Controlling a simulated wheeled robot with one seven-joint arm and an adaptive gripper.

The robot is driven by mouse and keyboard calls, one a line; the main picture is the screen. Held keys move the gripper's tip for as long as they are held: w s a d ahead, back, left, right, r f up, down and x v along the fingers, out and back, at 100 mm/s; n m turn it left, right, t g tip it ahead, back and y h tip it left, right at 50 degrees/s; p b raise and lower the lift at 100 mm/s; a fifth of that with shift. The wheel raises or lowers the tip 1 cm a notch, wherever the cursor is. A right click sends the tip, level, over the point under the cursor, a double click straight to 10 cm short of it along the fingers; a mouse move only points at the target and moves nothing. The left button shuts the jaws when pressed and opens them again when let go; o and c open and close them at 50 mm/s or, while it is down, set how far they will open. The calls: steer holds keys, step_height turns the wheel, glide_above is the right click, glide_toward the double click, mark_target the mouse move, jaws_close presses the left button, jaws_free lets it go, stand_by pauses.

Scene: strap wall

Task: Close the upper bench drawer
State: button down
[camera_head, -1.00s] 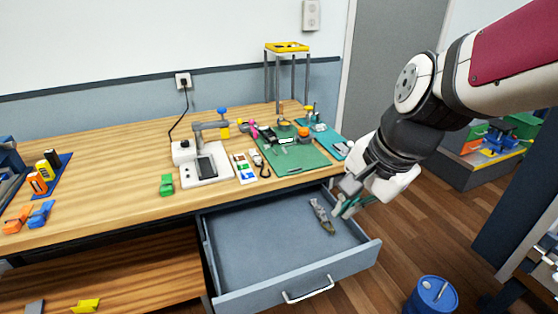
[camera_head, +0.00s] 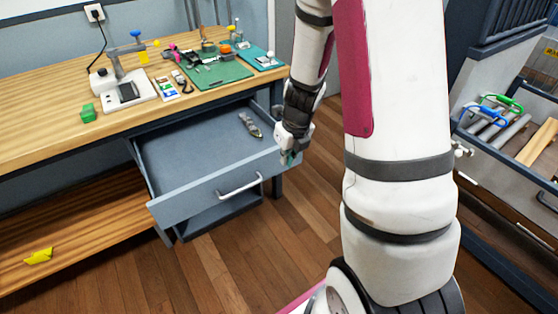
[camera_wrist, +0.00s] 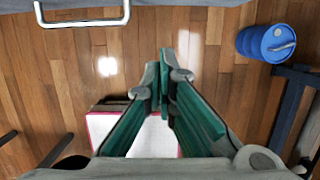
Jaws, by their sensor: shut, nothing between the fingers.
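The upper bench drawer (camera_head: 205,193) is pulled out from under the wooden bench, a grey-blue open box with a pale bar handle (camera_head: 240,186) on its front. A small grey-and-yellowish item (camera_head: 250,125) lies inside it near the back right. My gripper (camera_head: 290,158) hangs with its fingers down by the right end of the drawer front; I cannot tell whether it touches. In the wrist view, its green fingers (camera_wrist: 165,68) are together with nothing between them. The handle (camera_wrist: 82,22) shows there at the upper left, apart from the fingers.
A lower drawer unit (camera_head: 225,212) sits beneath the open drawer. The bench top (camera_head: 50,135) holds a microscope-like stand (camera_head: 125,85) and a green mat (camera_head: 215,72). Wooden floor in front of the drawer is clear.

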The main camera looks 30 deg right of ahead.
mark_target(274, 165)
steer(key=shift+w+f+b, duration=0.4)
steer(key=shift+w+f, duration=0.65)
steer(key=shift+f, duration=0.35)
steer(key=shift+w+f+b, duration=0.45)
steer(key=shift+w+f, duration=0.55)
steer(key=shift+f, duration=0.4)
steer(key=shift+w+f+b, duration=0.4)
steer(key=shift+w+f, duration=0.65)
steer(key=shift+f, duration=0.35)
